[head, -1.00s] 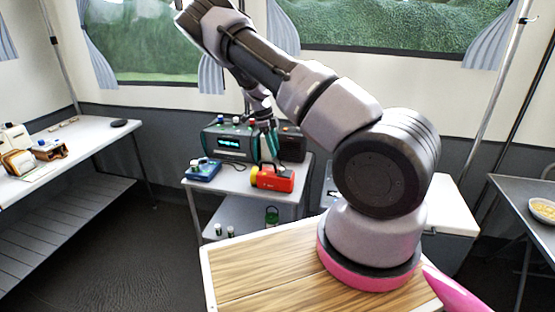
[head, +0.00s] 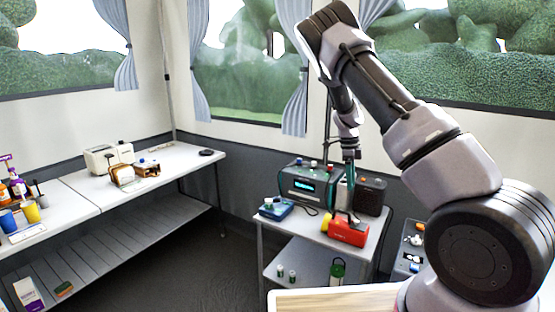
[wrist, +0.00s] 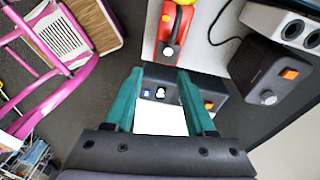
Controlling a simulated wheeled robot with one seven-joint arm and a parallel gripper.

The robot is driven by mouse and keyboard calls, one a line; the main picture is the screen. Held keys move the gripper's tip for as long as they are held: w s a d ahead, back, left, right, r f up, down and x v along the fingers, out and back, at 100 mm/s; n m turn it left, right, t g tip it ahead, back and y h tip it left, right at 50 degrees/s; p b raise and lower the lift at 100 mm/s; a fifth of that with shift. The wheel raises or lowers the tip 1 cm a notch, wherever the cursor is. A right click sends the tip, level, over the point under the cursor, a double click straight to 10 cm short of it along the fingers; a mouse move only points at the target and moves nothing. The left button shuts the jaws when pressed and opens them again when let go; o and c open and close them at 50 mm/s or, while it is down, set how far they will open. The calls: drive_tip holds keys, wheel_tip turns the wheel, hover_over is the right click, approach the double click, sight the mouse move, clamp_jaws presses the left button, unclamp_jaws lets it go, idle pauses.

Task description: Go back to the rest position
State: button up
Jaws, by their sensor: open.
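My gripper (head: 350,186) hangs from the raised, bent arm, in front of the radio on the small grey side table. In the wrist view its two teal fingers (wrist: 160,78) stand apart with nothing held between them. The red device (head: 348,231) with a yellow end lies on the side table just below the gripper in the head view. It also shows at the top of the wrist view (wrist: 177,28), beyond the fingertips. In the head view the fingertips are small and partly merge with the things behind them.
The side table (head: 270,225) also holds a teal-black radio (head: 305,184), a black speaker (head: 371,196) and a blue device (head: 274,209). A long white table (head: 178,162) with a toaster (head: 105,157) stands at the left. Dark floor (head: 215,255) lies open between the tables.

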drive_tip(key=s+a+r+n+t+y, duration=0.2)
drive_tip(key=s+r+n, duration=0.4)
drive_tip(key=r, duration=0.6)
drive_tip(key=s+a+r+n+t+y, duration=0.1)
drive_tip(key=s+r+n+t+y, duration=0.15)
drive_tip(key=s+r, duration=0.8)
drive_tip(key=s+a+r+n+t, duration=0.1)
drive_tip(key=s+r+n+t, duration=0.1)
drive_tip(key=s+r+n, duration=0.3)
drive_tip(key=s+a+r+n+t+h, duration=0.1)
drive_tip(key=s+r+n+t, duration=0.1)
drive_tip(key=s+r+n, duration=0.4)
drive_tip(key=s, duration=0.5)
drive_tip(key=shift+a+r, duration=0.15)
drive_tip(key=shift+r, duration=0.05)
drive_tip(key=shift+s, duration=0.1)
